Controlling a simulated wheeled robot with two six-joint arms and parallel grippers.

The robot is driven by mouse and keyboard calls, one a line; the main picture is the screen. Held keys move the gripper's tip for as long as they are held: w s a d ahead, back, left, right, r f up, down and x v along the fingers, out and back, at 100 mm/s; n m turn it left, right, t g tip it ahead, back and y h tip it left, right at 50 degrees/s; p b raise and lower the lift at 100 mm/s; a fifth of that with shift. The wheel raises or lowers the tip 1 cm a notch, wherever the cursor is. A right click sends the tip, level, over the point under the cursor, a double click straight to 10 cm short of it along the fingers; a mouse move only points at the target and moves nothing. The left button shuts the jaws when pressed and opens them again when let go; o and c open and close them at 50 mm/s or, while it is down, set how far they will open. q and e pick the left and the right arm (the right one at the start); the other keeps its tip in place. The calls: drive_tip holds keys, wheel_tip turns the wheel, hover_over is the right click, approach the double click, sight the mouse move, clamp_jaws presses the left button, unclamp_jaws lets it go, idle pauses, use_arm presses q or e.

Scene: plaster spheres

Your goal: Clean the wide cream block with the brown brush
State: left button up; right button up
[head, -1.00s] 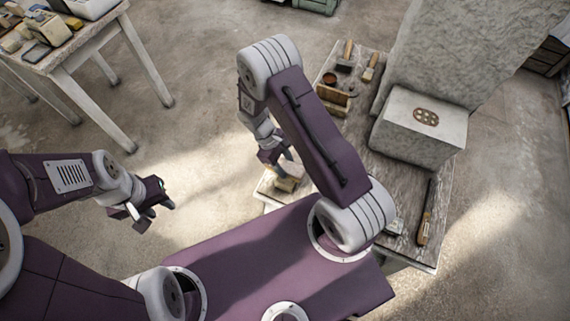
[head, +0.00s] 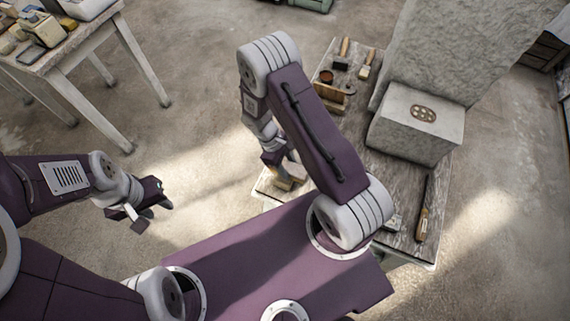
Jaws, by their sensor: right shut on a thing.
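My left gripper (head: 152,215) is open and empty over the bare floor, well left of the bench.
The wooden bench (head: 395,180) holds a large plaster block (head: 415,138) with an oval holed piece on top. Two brushes, one dark (head: 342,52) and one pale (head: 367,66), lie at the back by a brown wooden piece (head: 331,98). A handled tool (head: 424,208) lies front right.

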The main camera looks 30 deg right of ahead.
drive_tip(key=shift+s+d, duration=0.1)
drive_tip(key=shift+s, duration=0.05)
drive_tip(key=shift+w+a, duration=0.7)
drive_tip(key=shift+w, duration=0.15)
drive_tip(key=shift+w+a, duration=0.75)
drive_tip(key=shift+w, duration=0.1)
drive_tip(key=shift+s+d+r+p, duration=0.1)
drive_tip(key=shift+s+d+p, duration=0.2)
drive_tip(key=shift+s+d, duration=1.15)
drive_tip(key=shift+s, duration=0.25)
drive_tip(key=shift+w+a, duration=0.1)
